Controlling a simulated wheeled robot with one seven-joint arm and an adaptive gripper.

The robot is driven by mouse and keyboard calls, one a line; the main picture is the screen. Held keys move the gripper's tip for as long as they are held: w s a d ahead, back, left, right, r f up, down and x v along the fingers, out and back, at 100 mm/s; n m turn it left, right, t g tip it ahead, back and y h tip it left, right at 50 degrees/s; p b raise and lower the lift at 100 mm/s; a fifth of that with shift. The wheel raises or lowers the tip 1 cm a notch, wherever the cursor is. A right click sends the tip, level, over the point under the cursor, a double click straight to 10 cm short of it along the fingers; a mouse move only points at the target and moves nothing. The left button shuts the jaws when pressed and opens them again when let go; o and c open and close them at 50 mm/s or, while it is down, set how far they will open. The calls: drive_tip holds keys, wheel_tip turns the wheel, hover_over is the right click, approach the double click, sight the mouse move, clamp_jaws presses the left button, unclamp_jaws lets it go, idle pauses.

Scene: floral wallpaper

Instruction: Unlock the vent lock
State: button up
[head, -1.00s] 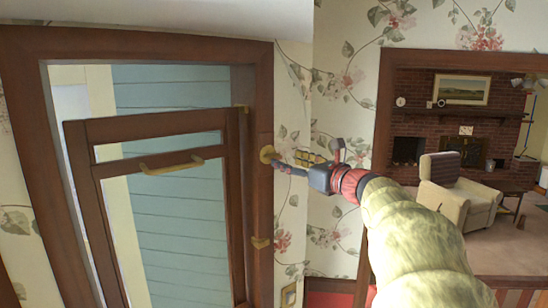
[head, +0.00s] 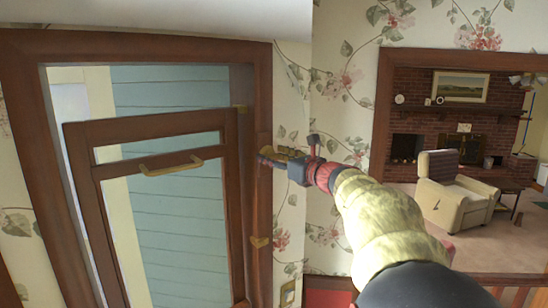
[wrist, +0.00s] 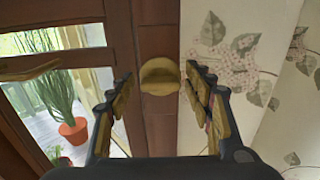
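The vent lock appears to be the small rounded brass piece on the brown window frame, centred ahead of my fingers in the wrist view (wrist: 160,76). In the head view my gripper (head: 266,158) covers most or all of it. My gripper is open in the wrist view (wrist: 157,80), one finger on each side of the brass piece. Nothing is held between the fingers. I cannot tell whether a finger touches the lock.
A brown sash (head: 240,190) with a brass handle (head: 171,167) stands left of my gripper, with a gap above it. Floral wallpaper (head: 345,120) lies to the right. An armchair (head: 455,190) stands beyond an opening.

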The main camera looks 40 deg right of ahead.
drive_tip(key=c, duration=0.9)
drive_tip(key=shift+f+b, duration=0.1)
drive_tip(key=shift+b, duration=0.35)
drive_tip(key=n+b, duration=0.2)
drive_tip(key=b, duration=0.2)
drive_tip(key=shift+f+n, duration=0.2)
drive_tip(key=shift+n, duration=0.2)
drive_tip(key=n+b, duration=0.7)
drive_tip(key=b, duration=0.1)
drive_tip(key=n+b, duration=0.8)
drive_tip(key=b, duration=0.1)
drive_tip(key=shift+a+f+n, duration=0.1)
drive_tip(key=shift+a+n, duration=0.1)
drive_tip(key=shift+n, duration=0.1)
drive_tip(key=shift+b, duration=0.4)
drive_tip(key=o, duration=1.2)
